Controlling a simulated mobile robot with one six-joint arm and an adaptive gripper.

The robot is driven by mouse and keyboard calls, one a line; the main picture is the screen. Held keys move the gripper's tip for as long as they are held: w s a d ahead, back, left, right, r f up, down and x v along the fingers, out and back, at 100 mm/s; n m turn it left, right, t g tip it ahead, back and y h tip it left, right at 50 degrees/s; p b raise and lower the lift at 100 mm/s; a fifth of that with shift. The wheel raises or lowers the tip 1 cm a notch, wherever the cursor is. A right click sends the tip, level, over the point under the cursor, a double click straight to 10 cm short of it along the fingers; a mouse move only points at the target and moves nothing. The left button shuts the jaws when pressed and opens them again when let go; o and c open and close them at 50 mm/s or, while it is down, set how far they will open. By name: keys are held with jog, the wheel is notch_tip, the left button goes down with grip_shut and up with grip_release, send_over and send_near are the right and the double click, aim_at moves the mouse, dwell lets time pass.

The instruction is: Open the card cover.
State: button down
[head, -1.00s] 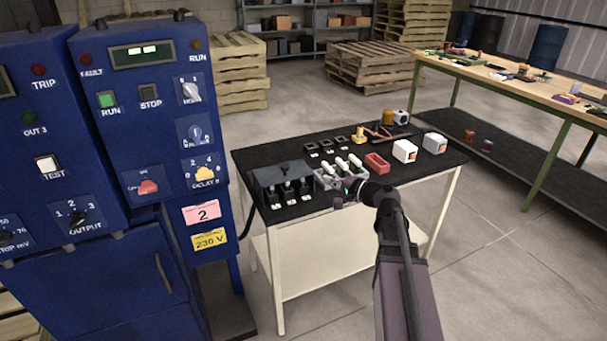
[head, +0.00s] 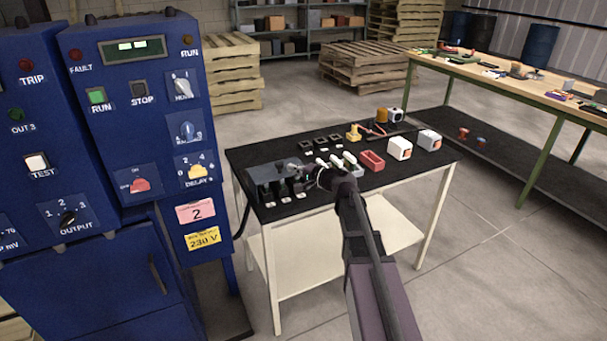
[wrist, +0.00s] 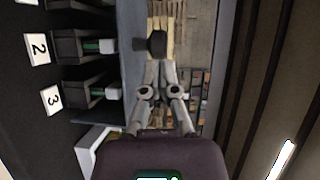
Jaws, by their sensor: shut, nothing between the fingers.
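The dark card rack (head: 262,184) sits at the left of the black tabletop, with several numbered slots along its front. In the wrist view, slots with green-and-white card edges (wrist: 106,92) show at the left beside labels 2 and 3. A grey-blue panel edge (wrist: 132,58), perhaps the cover, runs alongside them, with a small dark tab (wrist: 157,43) near it. My gripper (head: 300,169) is at the rack's right side in the head view. In the wrist view my gripper (wrist: 160,66) is shut and empty, its tips just short of the tab. Contact cannot be told.
A blue cabinet (head: 125,150) stands close at the left. A green-legged bench (head: 545,150) is at the right.

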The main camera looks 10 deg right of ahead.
jog(key=shift+x, duration=1.1)
jog(key=w+a, duration=0.3)
jog(key=w, duration=0.9)
jog(key=shift+s+d, duration=0.1)
jog(key=shift+d, duration=0.05)
jog(key=p+v, duration=0.1)
jog(key=v, duration=1.3)
jog(key=shift+p, duration=0.3)
